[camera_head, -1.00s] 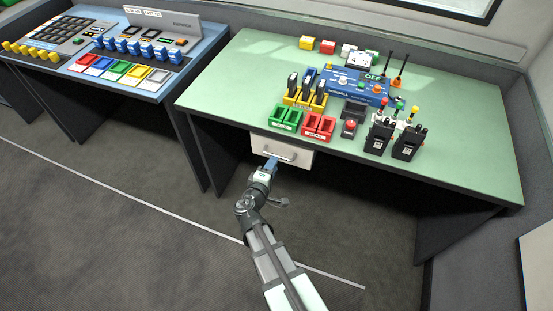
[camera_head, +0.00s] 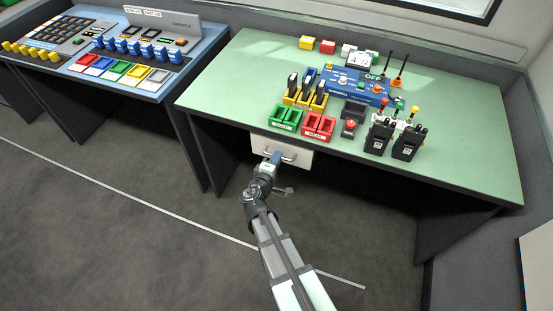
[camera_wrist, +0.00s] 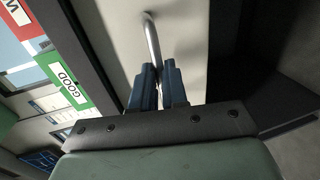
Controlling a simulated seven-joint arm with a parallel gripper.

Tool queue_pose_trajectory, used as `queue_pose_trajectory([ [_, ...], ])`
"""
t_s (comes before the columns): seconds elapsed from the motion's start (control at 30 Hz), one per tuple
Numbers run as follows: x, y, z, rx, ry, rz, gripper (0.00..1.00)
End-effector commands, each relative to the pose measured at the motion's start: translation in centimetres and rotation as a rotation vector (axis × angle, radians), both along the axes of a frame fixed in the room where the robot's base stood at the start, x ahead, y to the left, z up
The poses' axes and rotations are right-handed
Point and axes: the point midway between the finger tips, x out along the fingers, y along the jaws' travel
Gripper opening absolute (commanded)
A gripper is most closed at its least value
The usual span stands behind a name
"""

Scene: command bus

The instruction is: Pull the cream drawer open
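The cream drawer (camera_head: 261,141) is under the green desk's front edge in the head view and looks closed. Its metal bar handle (camera_head: 293,156) runs across the front. My gripper (camera_head: 275,157) is at the handle's left part in the head view. In the wrist view, the blue fingers of my gripper (camera_wrist: 157,72) stand apart, with a gap between them. The handle (camera_wrist: 152,38) reaches down between the fingertips, against the pale drawer front (camera_wrist: 118,35). Whether a finger touches the handle is not clear.
The floor in front of the drawer is clear.

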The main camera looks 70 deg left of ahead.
Motion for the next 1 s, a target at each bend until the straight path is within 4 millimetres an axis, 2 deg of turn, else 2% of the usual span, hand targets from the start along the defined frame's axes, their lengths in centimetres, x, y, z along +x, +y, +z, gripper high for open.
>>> queue_pose_trajectory([
  [0.13, -0.01, -0.01, 0.0, 0.0, 0.0, 0.0, 0.0],
  [1.0, -0.02, 0.0, -0.01, 0.0, 0.0, 0.0, 0.0],
])
